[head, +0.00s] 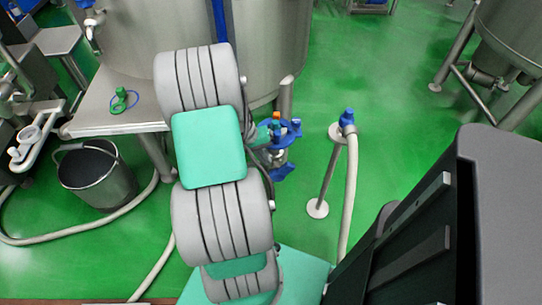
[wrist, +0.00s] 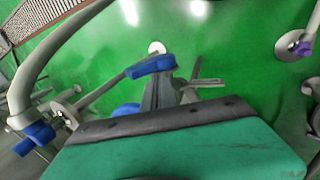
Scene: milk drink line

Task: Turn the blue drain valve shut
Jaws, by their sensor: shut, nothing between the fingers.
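Blue valve parts show right of my arm in the head view, at the foot of the steel tank: a round blue part (head: 287,131) and a blue lever (head: 283,172) below it. In the wrist view a blue handle (wrist: 150,65) lies just at my fingertips, with another blue part (wrist: 125,112) lower left, partly hidden. My gripper (wrist: 166,80) is shut and empty, close to the blue handle; I cannot tell whether they touch. In the head view my arm covers most of the gripper and part of the valve. The lever's exact turn is unclear.
A hose with a blue nozzle (head: 348,118) hangs on a floor stand (head: 318,208) right of the valve. A steel bench (head: 120,108) and a bucket (head: 97,175) stand left. The tank (head: 270,45) rises behind. Green floor is open at the right.

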